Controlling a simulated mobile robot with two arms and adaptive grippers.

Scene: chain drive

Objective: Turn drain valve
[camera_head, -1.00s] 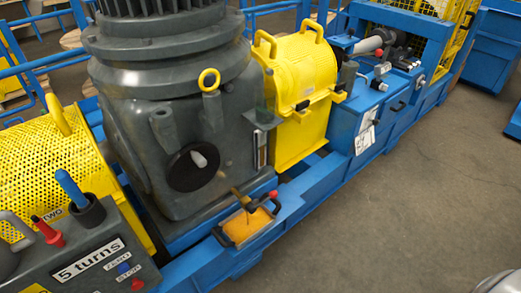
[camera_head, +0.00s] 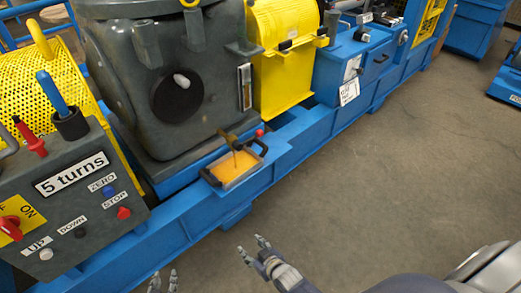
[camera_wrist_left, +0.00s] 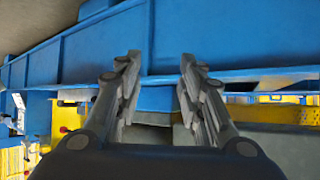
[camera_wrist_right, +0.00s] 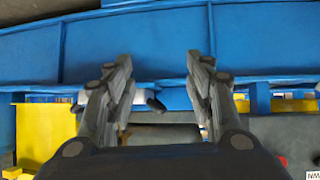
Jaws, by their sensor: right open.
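The drain valve (camera_head: 228,135) is a small brownish pipe fitting low on the front of the grey gearbox (camera_head: 120,90). A red knob (camera_head: 259,132) shows just right of it; I cannot tell whether it belongs to the valve. A tray (camera_head: 212,179) with black handles and orange liquid sits beneath the valve. My left gripper (camera_head: 164,281) is at the bottom edge of the head view, open and empty. My right gripper (camera_head: 252,246) is open and empty, below and apart from the tray. Both wrist views show spread fingers facing the blue frame.
A grey control box (camera_head: 75,185) with a "5 turns" label, buttons and levers stands at the left. The blue base frame (camera_head: 300,140) runs diagonally across. A yellow guard (camera_head: 285,60) stands right of the gearbox. The floor (camera_head: 400,150) at right is clear.

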